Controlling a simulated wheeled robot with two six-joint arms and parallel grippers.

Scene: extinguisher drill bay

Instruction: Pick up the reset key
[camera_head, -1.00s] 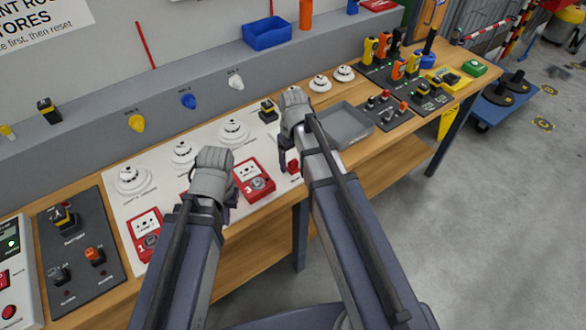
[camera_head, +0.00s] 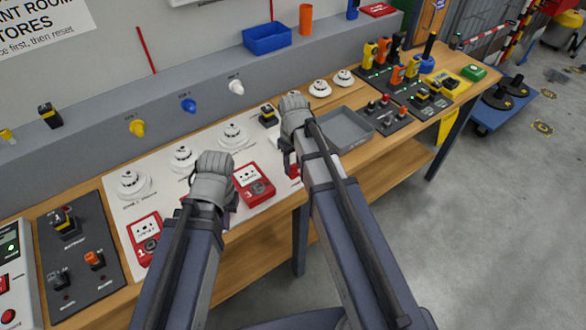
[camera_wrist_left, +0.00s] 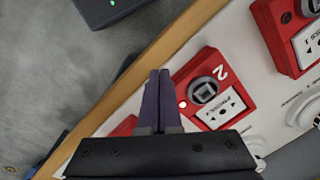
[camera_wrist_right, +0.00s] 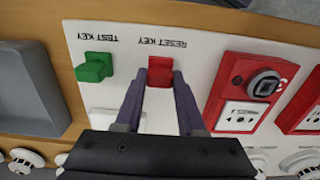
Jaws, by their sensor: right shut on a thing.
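The reset key is a red block (camera_wrist_right: 160,68) on the white panel, beside the printed words RESET KEY in the right wrist view. My right gripper (camera_wrist_right: 163,80) is shut on it, one finger on each side. The key looks to be still at its place on the panel. In the head view my right gripper (camera_head: 289,160) largely hides the key, and a little red (camera_head: 294,170) shows beside it. My left gripper (camera_wrist_left: 158,80) is shut and empty, its fingers together near red call point 2 (camera_wrist_left: 208,90).
A green test key (camera_wrist_right: 94,67) stands beside the reset key. A red call point (camera_wrist_right: 245,95) is on its other side. A grey tray (camera_head: 345,128) lies to the right on the bench. White detectors (camera_head: 233,133) line the panel behind.

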